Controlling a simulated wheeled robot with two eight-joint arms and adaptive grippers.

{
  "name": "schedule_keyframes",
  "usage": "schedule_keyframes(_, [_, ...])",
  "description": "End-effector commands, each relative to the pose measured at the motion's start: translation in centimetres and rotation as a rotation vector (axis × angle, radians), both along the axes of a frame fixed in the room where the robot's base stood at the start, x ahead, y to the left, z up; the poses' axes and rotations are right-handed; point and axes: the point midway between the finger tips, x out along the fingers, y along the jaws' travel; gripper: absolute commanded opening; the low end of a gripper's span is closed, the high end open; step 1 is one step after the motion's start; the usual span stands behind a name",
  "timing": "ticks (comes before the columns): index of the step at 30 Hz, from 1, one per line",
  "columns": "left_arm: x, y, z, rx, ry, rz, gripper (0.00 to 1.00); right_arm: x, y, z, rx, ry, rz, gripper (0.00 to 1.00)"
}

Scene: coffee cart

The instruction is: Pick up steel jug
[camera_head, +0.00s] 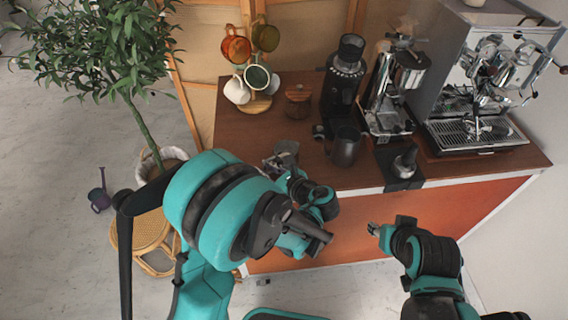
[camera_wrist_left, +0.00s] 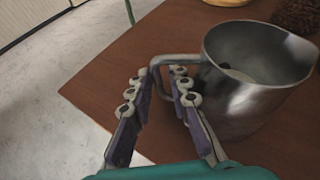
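The steel jug (camera_wrist_left: 255,80) stands upright on the brown counter in the left wrist view, its handle to the left. In the head view the jug (camera_head: 287,147) is small and partly hidden by my left arm. My left gripper (camera_wrist_left: 155,80) is open, its two fingers on either side of the handle's near part; I cannot tell whether they touch it. In the head view my left gripper (camera_head: 272,162) is at the jug, mostly covered by the arm. My right gripper (camera_head: 373,229) is in front of the counter, away from the jug; its opening is unclear.
A dark pitcher (camera_head: 346,146) stands to the right of the jug. Behind are a wooden canister (camera_head: 298,101), a mug stand (camera_head: 257,103) and a black grinder (camera_head: 342,85). The espresso machine (camera_head: 480,90) is at the right. The counter's left part is clear.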

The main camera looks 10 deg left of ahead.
Motion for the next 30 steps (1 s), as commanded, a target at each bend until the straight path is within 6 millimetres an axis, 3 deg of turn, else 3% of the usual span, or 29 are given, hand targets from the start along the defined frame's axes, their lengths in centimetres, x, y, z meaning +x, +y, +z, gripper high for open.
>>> schedule_keyframes(5, [0.0,0.0,0.1,0.0,0.0,-0.001,0.18,0.0,0.0,0.1,0.0,0.0,0.0,0.4])
schedule_keyframes(7, [0.0,0.0,0.1,0.0,0.0,-0.001,0.03,0.0,0.0,0.1,0.0,0.0,0.0,0.4])
schedule_keyframes(8, [0.0,0.0,0.1,0.0,0.0,-0.001,0.0,0.0,0.0,0.1,0.0,0.0,0.0,0.4])
schedule_keyframes(20, [0.0,0.0,0.4,0.0,0.0,-0.001,0.0,0.0,0.0,0.3,0.0,0.0,0.0,0.4])
schedule_keyframes(23, [0.0,0.0,1.8,0.0,0.0,-0.001,0.0,0.0,0.0,0.9,0.0,0.0,0.0,0.4])
schedule_keyframes(30, [0.0,0.0,6.9,0.0,0.0,-0.001,0.0,0.0,0.0,3.2,0.0,0.0,0.0,0.4])
